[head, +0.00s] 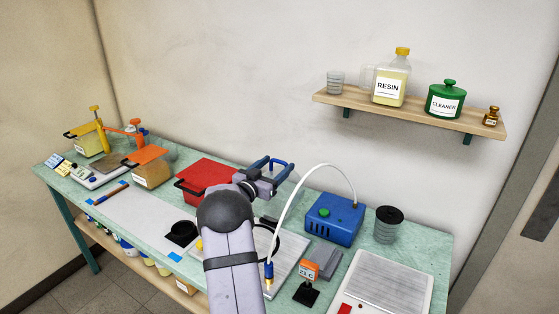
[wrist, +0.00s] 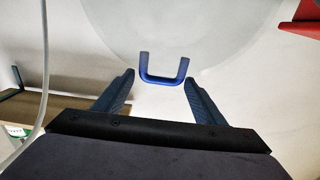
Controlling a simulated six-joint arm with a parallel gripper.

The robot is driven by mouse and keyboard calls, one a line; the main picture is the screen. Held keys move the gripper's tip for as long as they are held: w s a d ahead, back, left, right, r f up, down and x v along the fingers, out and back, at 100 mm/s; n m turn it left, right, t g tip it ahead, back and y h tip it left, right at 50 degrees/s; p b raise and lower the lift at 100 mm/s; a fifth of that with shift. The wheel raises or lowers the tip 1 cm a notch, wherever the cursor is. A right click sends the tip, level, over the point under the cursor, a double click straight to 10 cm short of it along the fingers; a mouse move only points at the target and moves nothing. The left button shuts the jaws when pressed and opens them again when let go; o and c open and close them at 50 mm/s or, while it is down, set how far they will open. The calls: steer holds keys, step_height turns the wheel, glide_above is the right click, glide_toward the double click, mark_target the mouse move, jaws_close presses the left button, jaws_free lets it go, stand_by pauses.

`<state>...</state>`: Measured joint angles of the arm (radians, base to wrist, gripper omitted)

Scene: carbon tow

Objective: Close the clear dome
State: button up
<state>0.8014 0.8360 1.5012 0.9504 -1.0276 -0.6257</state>
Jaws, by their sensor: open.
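The clear dome (wrist: 165,28) fills the upper middle of the wrist view as a pale, see-through rounded shape. Its blue U-shaped handle (wrist: 163,79) appears between my gripper's fingertips (wrist: 159,84). I cannot tell whether the fingers touch it. My gripper is open, with one blue finger on each side of the handle in the picture. In the head view, my gripper (head: 272,168) is raised above the back of the bench, between the red box and the blue box. The dome's outline is hard to make out there, and my arm hides part of the bench below.
A red lidded box (head: 205,180) stands left of my arm. A wall shelf (head: 410,115) holds bottles above.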

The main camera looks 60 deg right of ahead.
steer(key=shift+d+p, duration=0.3)
steer(key=shift+d, duration=1.05)
steer(key=shift+c, duration=0.3)
steer(key=c, duration=1.2)
steer(key=shift+a+f+h+b, duration=0.5)
steer(key=shift+a+h+b, duration=0.75)
steer(key=shift+a+b, duration=2.5)
steer(key=shift+a+f+h+b, duration=0.55)
steer(key=shift+a+h+b, duration=0.65)
steer(key=shift+a+b, duration=2.55)
steer(key=shift+a+f+h+b, duration=0.5)
steer(key=shift+a+h+b, duration=1.2)
steer(key=shift+b, duration=3.6)
steer(key=shift+a+y, duration=0.4)
steer(key=shift+y, duration=0.05)
steer(key=o, duration=1.3)
steer(key=shift+c, duration=0.2)
